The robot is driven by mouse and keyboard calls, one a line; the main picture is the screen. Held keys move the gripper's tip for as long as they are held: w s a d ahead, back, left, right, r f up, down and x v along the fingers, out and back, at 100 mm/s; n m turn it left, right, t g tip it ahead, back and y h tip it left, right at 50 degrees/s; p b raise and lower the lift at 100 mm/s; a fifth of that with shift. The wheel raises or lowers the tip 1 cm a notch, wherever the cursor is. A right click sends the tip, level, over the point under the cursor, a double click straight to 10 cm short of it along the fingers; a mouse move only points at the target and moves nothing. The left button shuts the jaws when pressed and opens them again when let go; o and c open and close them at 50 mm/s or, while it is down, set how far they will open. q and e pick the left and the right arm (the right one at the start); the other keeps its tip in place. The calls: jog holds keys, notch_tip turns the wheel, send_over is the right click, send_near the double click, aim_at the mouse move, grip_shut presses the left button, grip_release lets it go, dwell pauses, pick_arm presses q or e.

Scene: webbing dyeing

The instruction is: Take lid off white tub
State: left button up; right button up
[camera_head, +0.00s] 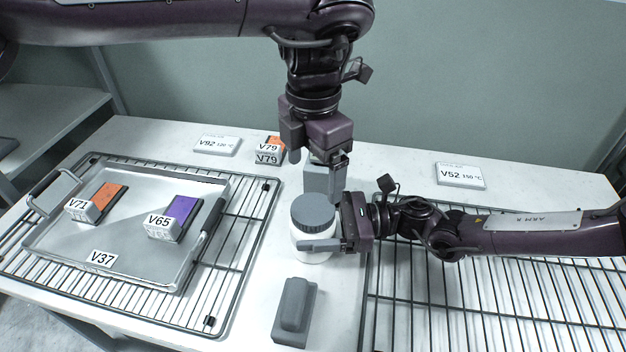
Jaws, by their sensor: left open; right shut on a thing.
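The white tub (312,253) stands upright on the white table between the two wire racks. Its grey ribbed lid (313,211) is on top of it. My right gripper (322,243) comes in from the right and is shut on the tub's side, below the lid; one grey finger lies across the front of the tub. My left gripper (326,164) is open and points down from above, behind the tub and apart from the lid. Its fingertips are partly hidden against a grey upright shape behind the tub.
A grey block with a raised grip (293,310) sits in front of the tub. At left, a metal tray (130,262) with orange and purple labelled pieces rests on a wire rack (240,262). Another rack (455,315) lies right, under my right arm. Label cards stand behind.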

aim_at(313, 208)
pick_arm(q)
jog(key=m, duration=1.3)
jog(key=shift+m, duration=0.3)
jog(key=shift+f, duration=4)
jog(key=shift+c, duration=0.2)
